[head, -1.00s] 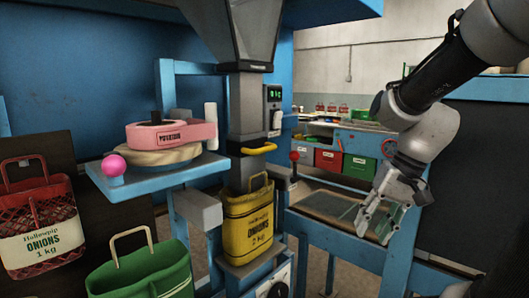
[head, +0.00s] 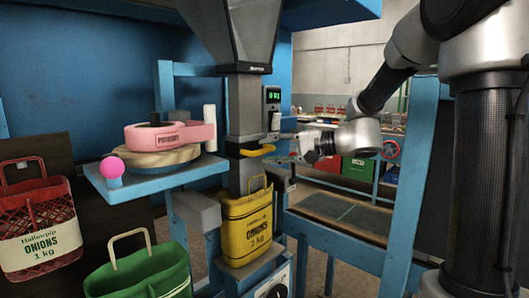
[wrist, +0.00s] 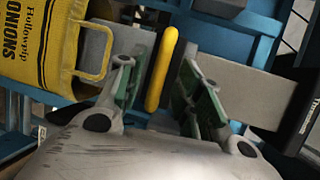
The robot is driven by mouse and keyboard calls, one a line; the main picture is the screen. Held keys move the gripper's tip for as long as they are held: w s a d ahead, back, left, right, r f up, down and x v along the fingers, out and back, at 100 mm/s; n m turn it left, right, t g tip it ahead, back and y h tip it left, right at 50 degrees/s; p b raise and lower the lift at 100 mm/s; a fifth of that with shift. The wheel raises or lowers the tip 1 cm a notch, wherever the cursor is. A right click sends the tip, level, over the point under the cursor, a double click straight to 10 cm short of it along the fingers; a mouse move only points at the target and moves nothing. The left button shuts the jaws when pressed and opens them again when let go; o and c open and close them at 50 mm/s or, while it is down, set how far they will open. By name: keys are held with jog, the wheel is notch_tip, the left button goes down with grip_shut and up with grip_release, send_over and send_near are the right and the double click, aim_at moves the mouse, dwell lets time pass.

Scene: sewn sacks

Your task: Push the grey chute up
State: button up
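The grey chute (head: 243,105) comes down under the hopper and ends in the mouth of the yellow onion sack (head: 247,225). Its yellow handle (head: 258,151) sticks out at the front, a little above the sack. My gripper (head: 277,147) is at the handle, reaching in from the right. In the wrist view, the handle (wrist: 162,70) stands between the two green-padded fingers of my gripper (wrist: 158,80). The fingers are apart, with a visible gap on each side of the handle. The grey chute also shows at the right of the wrist view (wrist: 240,90).
A blue shelf (head: 165,182) with a pink ring labelled potatoes (head: 170,134) and a pink ball (head: 112,167) is left of the chute. A red onion sack (head: 38,225) and a green sack (head: 140,272) hang lower left. A blue frame (head: 335,245) stands right.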

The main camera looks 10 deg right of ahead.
jog(key=shift+x, duration=1.25)
grip_shut()
notch_tip(320, 180, up, 17)
jog(key=shift+f, duration=0.15)
